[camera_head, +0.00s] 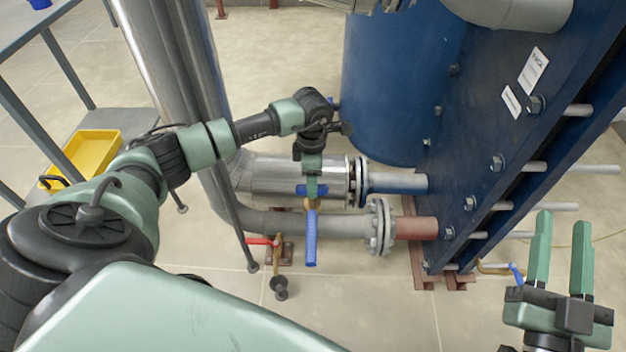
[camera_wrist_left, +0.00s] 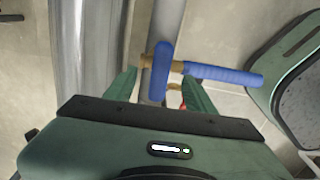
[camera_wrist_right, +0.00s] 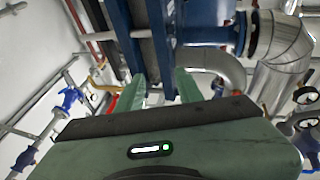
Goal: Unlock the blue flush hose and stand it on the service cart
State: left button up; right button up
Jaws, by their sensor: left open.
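The blue flush hose (camera_head: 311,238) hangs below a brass fitting at the pipes in the head view; it also shows in the left wrist view (camera_wrist_left: 225,74). A blue lever (camera_head: 322,190) lies across, just above it, and shows in the left wrist view (camera_wrist_left: 160,72) between the fingers. My left gripper (camera_head: 311,182) points down at the lever. Its fingers (camera_wrist_left: 158,90) are open, one on each side; contact cannot be told. My right gripper (camera_head: 563,216) is open and empty at the lower right. The grey service cart (camera_head: 128,120) stands at the left.
A yellow tray (camera_head: 92,145) sits on the cart's lower shelf. A red-handled valve (camera_head: 262,241) is left of the hose. Metal pipes (camera_head: 275,178) lie behind my left gripper, and the blue plate exchanger (camera_head: 480,130) stands to the right. Floor in front is open.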

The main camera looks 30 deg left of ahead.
pick_arm(q)
notch_tip(320, 180, down, 3)
jog(key=shift+r+b, duration=0.2)
jog(key=shift+b, duration=0.5)
jog(key=shift+f, duration=0.15)
pick_arm(e)
jog(key=s+r+t+y, duration=0.1)
jog(key=s+r+t, duration=0.2)
jog(key=r, duration=0.3)
jog(key=shift+s+d+r+t+y, duration=0.3)
jog(key=shift+s+d+r+t, duration=0.1)
jog(key=shift+t, duration=0.4)
pick_arm(q)
grip_shut()
